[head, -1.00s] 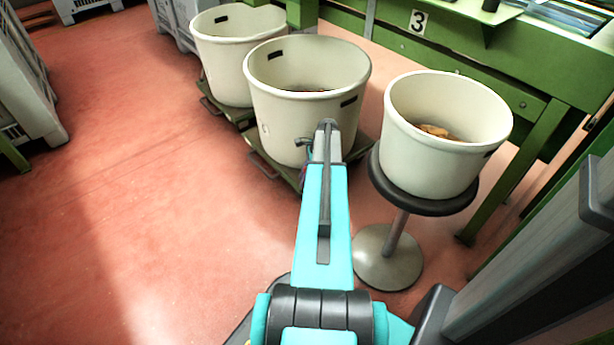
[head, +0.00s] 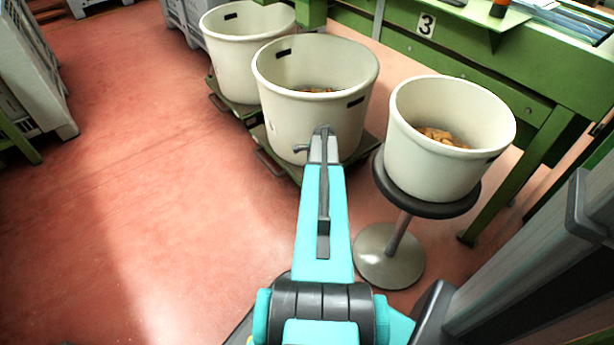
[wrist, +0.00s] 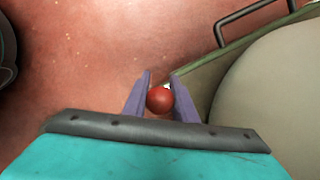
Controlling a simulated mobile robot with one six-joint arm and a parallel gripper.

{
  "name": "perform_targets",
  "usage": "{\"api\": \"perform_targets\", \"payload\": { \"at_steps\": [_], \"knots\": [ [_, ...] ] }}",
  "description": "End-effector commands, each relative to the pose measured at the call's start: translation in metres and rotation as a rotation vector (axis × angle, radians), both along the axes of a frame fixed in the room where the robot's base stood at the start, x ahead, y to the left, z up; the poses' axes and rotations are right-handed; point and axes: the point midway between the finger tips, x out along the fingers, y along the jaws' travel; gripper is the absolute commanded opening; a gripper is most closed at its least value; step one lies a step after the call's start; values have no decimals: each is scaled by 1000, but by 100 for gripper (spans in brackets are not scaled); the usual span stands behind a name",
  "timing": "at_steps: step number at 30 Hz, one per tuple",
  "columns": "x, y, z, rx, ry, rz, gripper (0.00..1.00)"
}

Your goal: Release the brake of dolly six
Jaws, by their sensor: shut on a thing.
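A red ball knob (wrist: 159,100) sits between the two purple-grey fingers of my gripper (wrist: 160,80) in the wrist view. The fingers are shut on it, one on each side. The knob is beside the edge of a green dolly (wrist: 228,60); its lever is mostly hidden. In the head view this dolly (head: 268,150) carries the middle cream tub (head: 290,120). My arm hides the knob and fingertips there. No number six is readable on the dolly.
A second cream tub (head: 235,60) stands on a dolly behind. A third tub (head: 430,170) with corks stands on a round stool (head: 388,255) to the right. A green bench (head: 500,70) marked 3 is behind. Red floor on the left is clear.

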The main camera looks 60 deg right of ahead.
Motion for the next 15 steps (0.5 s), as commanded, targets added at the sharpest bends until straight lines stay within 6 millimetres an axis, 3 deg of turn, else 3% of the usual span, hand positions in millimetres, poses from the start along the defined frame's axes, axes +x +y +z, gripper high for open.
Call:
{"api": "perform_targets", "payload": {
  "at_steps": [15],
  "knots": [
    [-6, 0, -7, 4, 2, -13, 0]
  ]
}}
